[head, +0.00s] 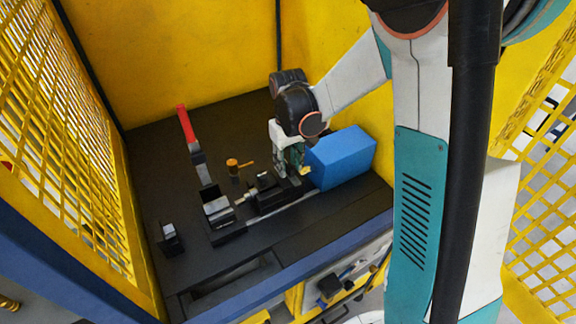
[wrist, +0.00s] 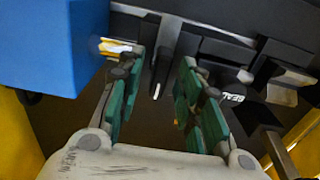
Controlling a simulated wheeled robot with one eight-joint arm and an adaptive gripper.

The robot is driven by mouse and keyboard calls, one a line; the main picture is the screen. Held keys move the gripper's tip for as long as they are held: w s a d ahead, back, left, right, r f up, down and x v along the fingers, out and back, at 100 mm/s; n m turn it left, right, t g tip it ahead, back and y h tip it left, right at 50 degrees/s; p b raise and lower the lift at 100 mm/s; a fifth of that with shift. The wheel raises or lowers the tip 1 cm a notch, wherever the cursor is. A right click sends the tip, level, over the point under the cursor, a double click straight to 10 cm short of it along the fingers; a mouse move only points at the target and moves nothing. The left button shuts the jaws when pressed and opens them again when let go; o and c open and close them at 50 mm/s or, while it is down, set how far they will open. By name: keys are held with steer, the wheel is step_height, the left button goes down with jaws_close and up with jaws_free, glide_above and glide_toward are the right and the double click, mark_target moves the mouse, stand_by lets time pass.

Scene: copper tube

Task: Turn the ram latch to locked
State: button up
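The black ram fixture (head: 268,196) sits on the dark bench, with a silver rod at its left end. In the wrist view, a dark upright lever with a pale edge (wrist: 163,68) stands on the fixture, in line with the gap between my fingers; I take it to be the ram latch. My gripper (head: 291,172) points down over the right end of the fixture. In the wrist view my gripper (wrist: 160,92) is open, its green-padded fingers apart on either side of the lever's line. I cannot tell whether they touch it. The head view hides the lever behind the gripper.
A blue box (head: 342,158) stands close to the right of my gripper. A red-handled lever (head: 190,140) and a brass post with a side handle (head: 234,166) stand to the left. Yellow walls and mesh surround the bench. The back of the bench is mostly clear.

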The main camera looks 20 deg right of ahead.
steer(key=shift+f, duration=0.4)
steer(key=shift+c, duration=0.3)
jaws_close()
